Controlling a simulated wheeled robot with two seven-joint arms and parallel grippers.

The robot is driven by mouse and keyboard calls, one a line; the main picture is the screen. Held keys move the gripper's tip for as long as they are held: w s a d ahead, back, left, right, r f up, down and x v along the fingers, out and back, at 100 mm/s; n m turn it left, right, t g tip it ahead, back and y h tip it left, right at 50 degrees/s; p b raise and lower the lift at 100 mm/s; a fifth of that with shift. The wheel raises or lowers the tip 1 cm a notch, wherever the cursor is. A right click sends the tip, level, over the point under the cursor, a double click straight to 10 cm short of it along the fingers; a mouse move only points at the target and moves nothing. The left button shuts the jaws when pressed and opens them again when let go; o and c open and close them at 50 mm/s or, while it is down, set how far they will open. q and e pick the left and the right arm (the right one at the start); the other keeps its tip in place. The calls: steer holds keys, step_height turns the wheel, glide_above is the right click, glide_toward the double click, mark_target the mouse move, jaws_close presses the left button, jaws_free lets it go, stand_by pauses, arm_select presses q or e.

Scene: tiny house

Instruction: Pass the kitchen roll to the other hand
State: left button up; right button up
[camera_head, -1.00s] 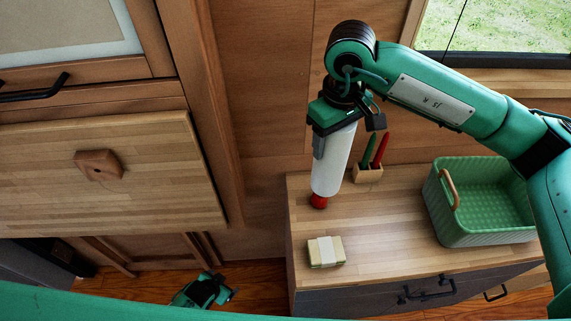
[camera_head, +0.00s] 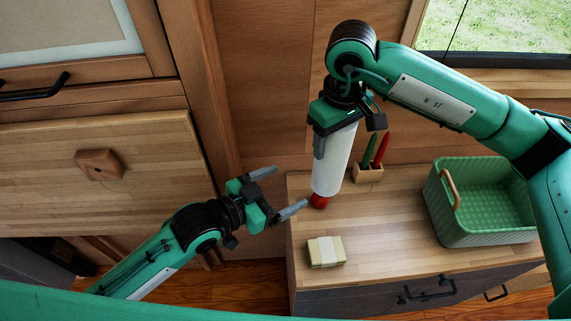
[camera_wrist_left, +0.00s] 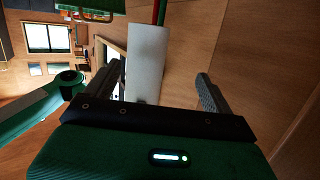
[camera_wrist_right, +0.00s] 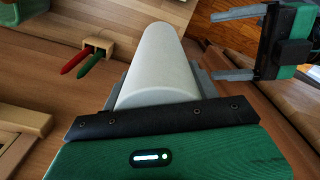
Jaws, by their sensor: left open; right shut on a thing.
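The roll runs away from the right gripper in the right wrist view (camera_wrist_right: 163,62). My left gripper (camera_head: 284,192) is open and empty, just left of the roll's lower end. In the left wrist view the roll (camera_wrist_left: 146,62) shows beyond the open fingers. The left gripper also shows at the right in the right wrist view (camera_wrist_right: 238,43).
A green basket (camera_head: 490,237) stands on the counter (camera_head: 400,240) at the right. A small wooden holder (camera_head: 368,174) with a red and a green item is behind the roll. A pale wrapped block (camera_head: 326,252) lies at the front left. A wooden cabinet (camera_head: 100,200) is at the left.

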arm_select(q)
step_height(320, 180, up, 10)
steer(key=s+d+h, duration=0.1)
steer(key=d+h, duration=0.1)
steer(key=h, duration=0.1)
steer(key=x, duration=1.1)
steer(key=shift+w+m+t, duration=0.3)
steer(key=shift+t, duration=0.1)
steer(key=shift+a+f, duration=0.15)
steer(key=c, duration=1.1)
arm_select(e)
steer(key=o, duration=1.2)
steer(key=shift+o, duration=1)
steer(key=shift+s+a, duration=0.1)
steer(key=shift+s, duration=0.1)
